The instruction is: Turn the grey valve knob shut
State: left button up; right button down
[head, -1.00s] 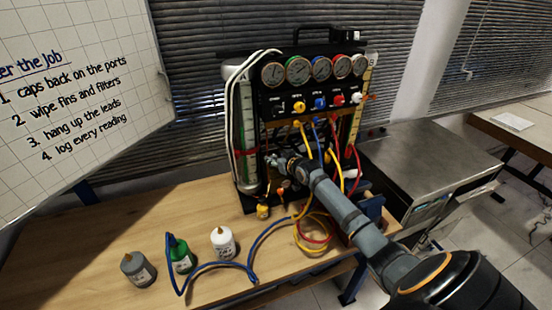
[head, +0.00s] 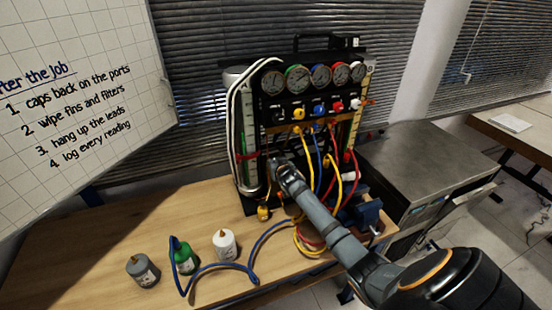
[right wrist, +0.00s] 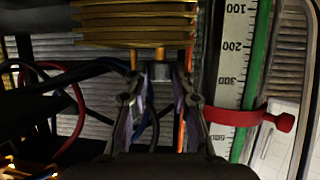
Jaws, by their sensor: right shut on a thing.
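The grey valve knob (right wrist: 160,71) shows in the right wrist view as a small grey block between my fingertips, under a ribbed brass part. My right gripper (right wrist: 160,88) is shut on it, one finger on each side. In the head view my right gripper (head: 277,164) is at the lower left front of the gauge rig (head: 268,103), and the wrist hides the knob there. How far the knob is turned cannot be told. My left gripper is not in view.
Yellow, blue and red hoses (head: 334,160) hang close to the right of my wrist. A white scale (right wrist: 236,60) with a red strap (right wrist: 235,117) stands beside the gripper. Several bottles (head: 224,244) stand on the wooden bench (head: 90,250), with clear room at its left.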

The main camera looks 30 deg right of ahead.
jog(key=m+h+b, duration=0.1)
jog(key=b, duration=0.1)
jog(key=m+g+h+b, duration=0.1)
jog(key=b, duration=0.1)
jog(key=f+m+h+b, duration=0.1)
jog(key=h+b, duration=0.1)
jog(key=shift+w+a+m+g, duration=0.2)
jog(key=shift+a+m+g, duration=0.15)
jog(key=shift+m+g, duration=0.05)
jog(key=m+g+h+b, duration=0.1)
jog(key=m+g+b, duration=0.1)
jog(key=b, duration=0.2)
jog(key=m+g+h+b, duration=0.1)
jog(key=m+b, duration=0.1)
jog(key=b, duration=0.2)
jog(key=m+g+h+b, duration=0.1)
jog(key=g+h+b, duration=0.1)
jog(key=b, duration=0.1)
jog(key=shift+w+a+r+m+g+b, duration=0.2)
jog(key=shift+w+m+g+b, duration=0.1)
jog(key=shift+m+b, duration=0.1)
jog(key=shift+r+m+g+b, duration=0.2)
jog(key=shift+m+g+b, duration=0.35)
jog(key=shift+b, duration=0.25)
jog(key=c, duration=1.1)
grip_release()
jog(key=shift+r, duration=0.1)
